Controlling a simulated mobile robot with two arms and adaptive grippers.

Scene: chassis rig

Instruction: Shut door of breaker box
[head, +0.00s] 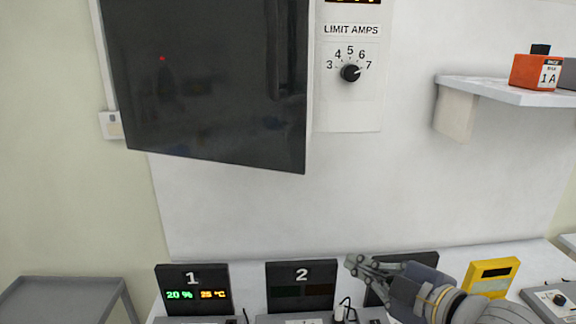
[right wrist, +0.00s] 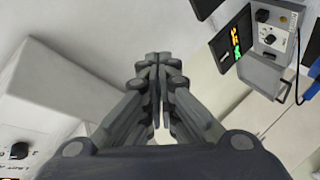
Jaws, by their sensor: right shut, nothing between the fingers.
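A large dark glossy panel (head: 205,95) hangs at the upper left of the head view, with a red dot on it and a vertical bar near its right edge. It may be the breaker box door, but its top is cut off and I cannot tell how far it stands open. My right gripper (head: 352,263) is low in the head view, below and to the right of the panel and well apart from it. It also shows in the right wrist view (right wrist: 158,60), fingers together and empty. My left gripper is not in view.
A limit amps dial (head: 350,72) is right of the panel. A shelf (head: 490,92) with an orange box (head: 537,71) juts out at right. Display units 1 (head: 192,280) and 2 (head: 301,273) and a yellow device (head: 492,276) stand below. The wall between is bare.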

